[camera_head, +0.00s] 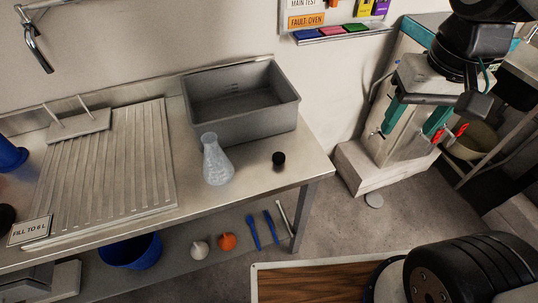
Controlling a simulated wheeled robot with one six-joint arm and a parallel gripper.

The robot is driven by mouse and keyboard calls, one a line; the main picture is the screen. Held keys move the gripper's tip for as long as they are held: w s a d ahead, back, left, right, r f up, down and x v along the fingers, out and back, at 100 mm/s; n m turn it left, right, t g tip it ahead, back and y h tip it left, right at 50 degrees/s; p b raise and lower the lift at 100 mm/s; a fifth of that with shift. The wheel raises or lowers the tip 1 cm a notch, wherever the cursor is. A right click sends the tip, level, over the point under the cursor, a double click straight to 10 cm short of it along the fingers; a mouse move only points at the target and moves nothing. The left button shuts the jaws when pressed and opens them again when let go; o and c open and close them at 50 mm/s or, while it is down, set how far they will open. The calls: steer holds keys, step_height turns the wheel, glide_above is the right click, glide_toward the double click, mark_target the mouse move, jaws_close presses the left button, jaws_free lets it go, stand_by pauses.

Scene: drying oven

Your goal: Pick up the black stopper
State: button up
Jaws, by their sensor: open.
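The black stopper (278,159) is a small dark cylinder standing on the metal bench top (235,190). It is to the right of a clear conical flask (216,163), with a gap between them, and in front of the grey basin.
The grey basin (242,101) stands behind the flask and stopper. A ribbed draining board (105,165) covers the bench's left part. The bench's right edge is close to the stopper. A pale machine with teal trim (395,145) stands right. A lower shelf holds a blue bucket (130,252).

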steer(key=w+a+f+m, duration=0.2)
steer(key=w+a+f, duration=0.3)
steer(key=w+a, duration=0.3)
steer(key=m+g, duration=0.1)
steer(key=m, duration=0.1)
glide_above(279, 156)
step_height(279, 156, down, 12)
steer(key=shift+w+r, duration=0.1)
steer(key=shift+r, duration=0.05)
step_height(279, 156, down, 7)
steer(key=shift+f, duration=0.65)
steer(key=c, duration=1.1)
